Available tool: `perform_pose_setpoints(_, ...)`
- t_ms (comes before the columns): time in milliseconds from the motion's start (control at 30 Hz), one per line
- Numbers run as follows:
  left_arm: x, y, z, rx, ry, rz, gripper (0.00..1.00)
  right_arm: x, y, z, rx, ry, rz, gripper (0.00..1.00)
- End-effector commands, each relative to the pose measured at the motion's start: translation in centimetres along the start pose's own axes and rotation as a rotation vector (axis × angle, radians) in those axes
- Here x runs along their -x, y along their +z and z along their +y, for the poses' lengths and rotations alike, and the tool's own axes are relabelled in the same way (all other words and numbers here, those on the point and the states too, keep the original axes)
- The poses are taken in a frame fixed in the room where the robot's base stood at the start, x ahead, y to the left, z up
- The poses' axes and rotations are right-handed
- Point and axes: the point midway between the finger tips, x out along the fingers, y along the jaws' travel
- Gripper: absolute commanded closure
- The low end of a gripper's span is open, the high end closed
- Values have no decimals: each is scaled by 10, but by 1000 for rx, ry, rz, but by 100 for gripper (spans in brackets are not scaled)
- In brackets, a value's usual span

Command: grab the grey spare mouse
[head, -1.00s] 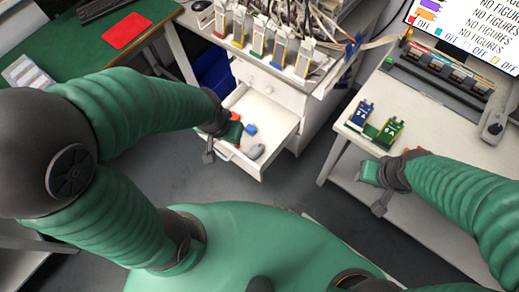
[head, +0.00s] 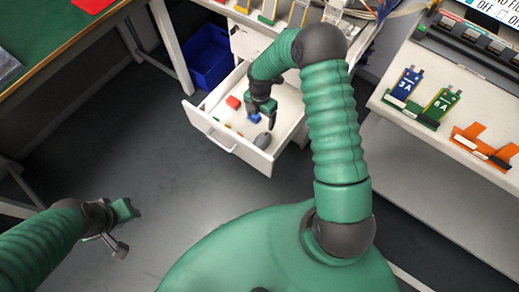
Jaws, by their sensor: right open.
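The grey mouse (head: 262,139) lies in the open white drawer (head: 240,147), near its front right corner. My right gripper (head: 262,117) reaches down into the drawer area from above, just behind the mouse. It is open, its dark fingers apart, and the mouse is not between them. How high the fingertips are above the drawer floor is hard to tell. My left gripper (head: 120,228) hangs over the floor at the lower left, away from the drawer. Its jaws are too unclear to read.
A blue bin (head: 208,58) stands left of the drawer. A bench with labelled cells (head: 405,84) is at right. Open floor lies left.

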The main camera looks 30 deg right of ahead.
Motion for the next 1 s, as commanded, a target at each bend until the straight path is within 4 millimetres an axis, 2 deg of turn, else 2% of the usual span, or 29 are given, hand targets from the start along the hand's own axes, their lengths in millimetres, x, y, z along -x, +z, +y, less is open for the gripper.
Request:
perform_pose_setpoints(33, -6, 1, 0, 1, 0, 1, 64, -14, 4, 0, 29, -1, 5, 19)
perform_pose_setpoints(167, -13, 3, 0, 1, 0, 1, 64, -44, 9, -2, 49, -2, 15, 19)
perform_pose_setpoints(300, -26, 6, 0, 1, 0, 1, 64, -85, 11, -4, 43, -2, 22, 19)
perform_pose_setpoints(400, -33, 8, 0, 0, 0, 1, 64, -108, 10, -3, 42, 0, 19, 19)
perform_pose_setpoints(500, -37, 9, 0, 0, 0, 1, 64, -122, 8, -2, 43, -1, 15, 19)
perform_pose_setpoints(667, -42, 10, 0, 0, 0, 1, 64, -134, 5, -1, 43, -1, 10, 19)
perform_pose_setpoints(900, -62, 15, 0, 1, 0, 0, 64, -178, 3, -3, 41, 0, 15, 19)
perform_pose_setpoints(1000, -63, 15, 0, 1, 0, 0, 64, -182, 4, -4, 39, 1, 16, 19)
